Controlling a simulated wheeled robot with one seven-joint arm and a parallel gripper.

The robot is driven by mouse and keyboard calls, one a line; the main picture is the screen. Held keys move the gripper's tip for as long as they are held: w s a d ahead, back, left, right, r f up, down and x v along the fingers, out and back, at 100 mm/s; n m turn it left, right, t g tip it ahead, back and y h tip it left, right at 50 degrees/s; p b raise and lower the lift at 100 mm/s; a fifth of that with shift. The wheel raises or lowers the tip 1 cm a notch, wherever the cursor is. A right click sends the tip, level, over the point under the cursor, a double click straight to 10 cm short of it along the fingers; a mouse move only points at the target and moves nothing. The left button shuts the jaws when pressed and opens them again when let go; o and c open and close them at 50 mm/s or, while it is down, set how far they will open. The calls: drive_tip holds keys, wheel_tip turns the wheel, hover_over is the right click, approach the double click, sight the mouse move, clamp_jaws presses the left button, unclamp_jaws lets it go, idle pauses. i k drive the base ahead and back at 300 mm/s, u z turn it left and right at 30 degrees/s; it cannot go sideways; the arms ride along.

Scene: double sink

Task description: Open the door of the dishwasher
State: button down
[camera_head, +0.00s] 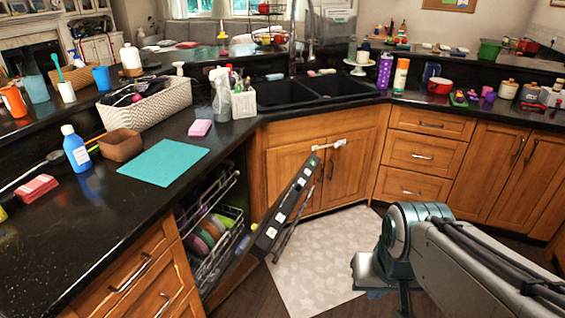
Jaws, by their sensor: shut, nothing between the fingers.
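The dishwasher door (286,207) is partly open, tilted out from the counter front with its dark top edge and light labels showing. Behind it, the dishwasher's racks (208,225) show, with several colored plates in the lower one. A bar-like handle (284,241) runs along the door's outer side. My gripper (376,292) is low at the right of the door, over the floor, apart from the door. It is shut and empty; its fingertips are small and partly hidden by my wrist.
Wooden cabinet doors (289,172) under the black double sink (300,92) stand behind the dishwasher door. Drawers (422,156) are to the right. A pale patterned mat (313,262) covers clear floor between the door and my arm.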

sight(255, 247)
drive_tip(key=u, duration=1.5)
drive_tip(key=k, duration=1.35)
drive_tip(key=z, duration=0.5)
drive_tip(key=i, duration=1.15)
drive_tip(key=z, duration=0.45)
